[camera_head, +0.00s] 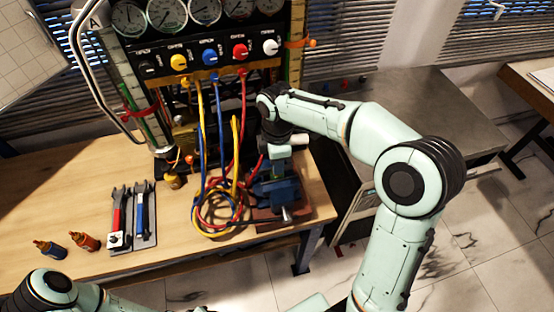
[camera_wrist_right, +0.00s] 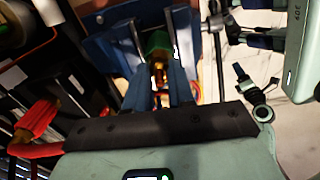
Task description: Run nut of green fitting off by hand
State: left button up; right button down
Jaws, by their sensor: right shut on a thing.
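The green fitting (camera_wrist_right: 158,43) shows in the right wrist view as a green body with a brass, nut-like part (camera_wrist_right: 160,72) below it. My right gripper (camera_wrist_right: 161,78) is shut on the brass part, with a blue finger on each side of it. In the head view the right gripper (camera_head: 278,168) points down at the blue vise (camera_head: 283,192), and the fitting is hidden there. The vise jaws also show around the green body in the wrist view.
Yellow, blue and red hoses (camera_head: 215,215) hang from the gauge panel (camera_head: 205,58) and coil just left of the vise. Two wrenches, a red-handled one (camera_head: 117,215) and a blue-handled one (camera_head: 140,215), lie on grey mats. Two small bottles (camera_head: 85,241) stand farther left.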

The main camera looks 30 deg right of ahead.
dwell(0.3)
jog(key=c, duration=1)
grip_release()
jog(key=shift+o, duration=0.2)
pick_arm(q)
jog(key=shift+w+r+p, duration=0.8)
jog(key=shift+w+r, duration=0.2)
jog(key=shift+w, duration=0.2)
pick_arm(e)
notch_tip(320, 180, up, 14)
jog(key=shift+f, duration=0.25)
jog(key=shift+f, duration=0.1)
